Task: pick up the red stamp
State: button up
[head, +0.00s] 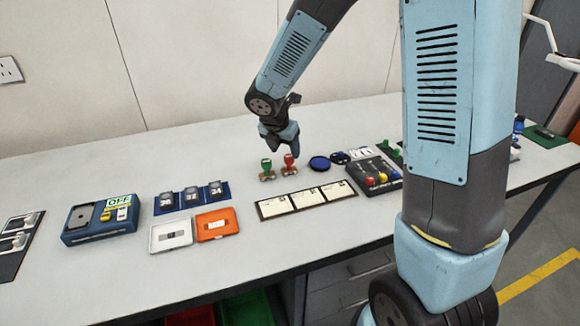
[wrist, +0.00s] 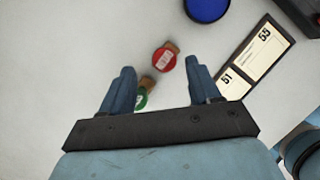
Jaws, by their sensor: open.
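The red stamp (head: 289,164) stands upright on the white table, just right of the green stamp (head: 267,170) in the head view. Both have wooden bases. In the wrist view the red stamp (wrist: 164,59) lies ahead of the fingertips, nearer the right finger. The green stamp (wrist: 141,98) is between the fingers and partly hidden by my gripper's dark body. My gripper (head: 280,135) points down above and behind the stamps in the head view. In the wrist view my gripper (wrist: 158,68) has its blue fingers spread apart, with nothing held.
A blue ink pad (head: 319,163) lies right of the red stamp. A card strip (head: 305,199) lies in front. A dark box with coloured knobs (head: 374,175) stands further right. A blue holder (head: 191,198) and an orange tray (head: 217,224) are to the left. The table behind is clear.

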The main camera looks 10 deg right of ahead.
aim_at(289, 156)
jog(key=x, duration=0.5)
jog(key=shift+s+d, duration=0.1)
jog(key=shift+d, duration=0.2)
jog(key=c, duration=1.1)
jog(key=shift+r, duration=0.15)
jog(key=shift+r, duration=0.25)
notch_tip(289, 156, up, 3)
jog(key=shift+f, duration=0.25)
jog(key=s+r, duration=0.9)
jog(key=s, duration=0.5)
jog(key=shift+r, duration=0.4)
